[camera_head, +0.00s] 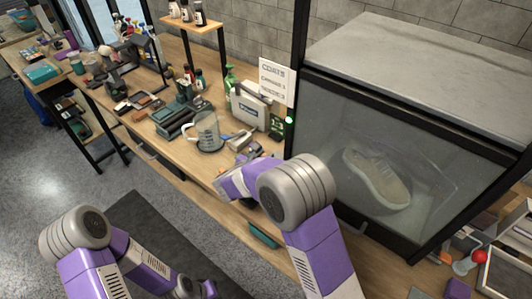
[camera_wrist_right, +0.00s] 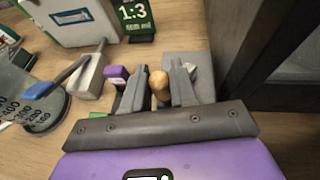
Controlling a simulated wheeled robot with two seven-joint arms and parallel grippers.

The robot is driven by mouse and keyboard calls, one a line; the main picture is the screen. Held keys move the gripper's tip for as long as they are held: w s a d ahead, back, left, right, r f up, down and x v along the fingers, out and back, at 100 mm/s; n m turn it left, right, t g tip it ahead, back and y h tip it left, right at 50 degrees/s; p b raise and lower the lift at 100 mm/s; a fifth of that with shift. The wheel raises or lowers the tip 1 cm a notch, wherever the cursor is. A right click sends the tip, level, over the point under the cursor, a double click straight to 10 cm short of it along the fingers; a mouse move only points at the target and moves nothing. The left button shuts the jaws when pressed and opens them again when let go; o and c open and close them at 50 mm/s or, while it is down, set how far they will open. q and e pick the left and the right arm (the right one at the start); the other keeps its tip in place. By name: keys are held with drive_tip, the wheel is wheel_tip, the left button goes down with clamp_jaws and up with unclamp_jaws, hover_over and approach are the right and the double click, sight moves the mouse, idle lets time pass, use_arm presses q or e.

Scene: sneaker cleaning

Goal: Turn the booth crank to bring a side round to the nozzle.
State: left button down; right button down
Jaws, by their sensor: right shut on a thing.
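The booth (camera_head: 420,45) stands at the right of the head view, with a grey top, black frame and glass front. A pale sneaker (camera_head: 375,178) shows tilted behind the glass. I cannot make out the nozzle. In the right wrist view, my right gripper (camera_wrist_right: 157,82) is shut on a tan wooden knob (camera_wrist_right: 160,84), which looks like the crank's handle. The rest of the crank is mostly hidden by the fingers. In the head view, my right arm covers the grip. My left arm is low at the left; its fingers do not show.
A clear jug (camera_head: 207,133) stands left of my right gripper, with a white box (camera_head: 249,106) behind it and a green sign (camera_wrist_right: 134,17). A purple-capped item (camera_wrist_right: 117,72) is close beside the left finger. The booth's dark frame (camera_wrist_right: 235,45) rises close at the right.

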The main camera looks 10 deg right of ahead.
drive_tip(key=m+g+h+p, duration=0.1)
drive_tip(key=w+m+g+h+p, duration=0.1)
drive_tip(key=shift+w+r+m+g+p, duration=0.15)
drive_tip(key=shift+w+m+g+p, duration=0.15)
drive_tip(key=shift+m, duration=0.1)
drive_tip(key=m+g, duration=0.1)
drive_tip(key=m+g+h+p, duration=0.1)
drive_tip(key=shift+w+d+g, duration=0.15)
drive_tip(key=shift+w+g, duration=0.15)
drive_tip(key=shift+w, duration=0.1)
drive_tip(key=shift+w+d+f+m+g+h, duration=0.15)
drive_tip(key=shift+w+m+g+h, duration=0.1)
drive_tip(key=shift+m+g, duration=0.3)
drive_tip(key=shift+w+d+f+m+g+h, duration=0.1)
drive_tip(key=shift+m+g+h, duration=0.15)
drive_tip(key=shift+m+g, duration=0.3)
drive_tip(key=shift+w+d+m+g, duration=0.15)
drive_tip(key=shift+w+m+g, duration=0.1)
drive_tip(key=shift+m+g, duration=0.45)
drive_tip(key=shift+w+d+r+m+g, duration=0.1)
drive_tip(key=shift+w+d+m+g, duration=0.15)
drive_tip(key=shift+m+g, duration=0.5)
drive_tip(key=c, duration=1.2)
unclamp_jaws()
drive_tip(key=shift+s, duration=0.1)
drive_tip(key=shift+c, duration=0.2)
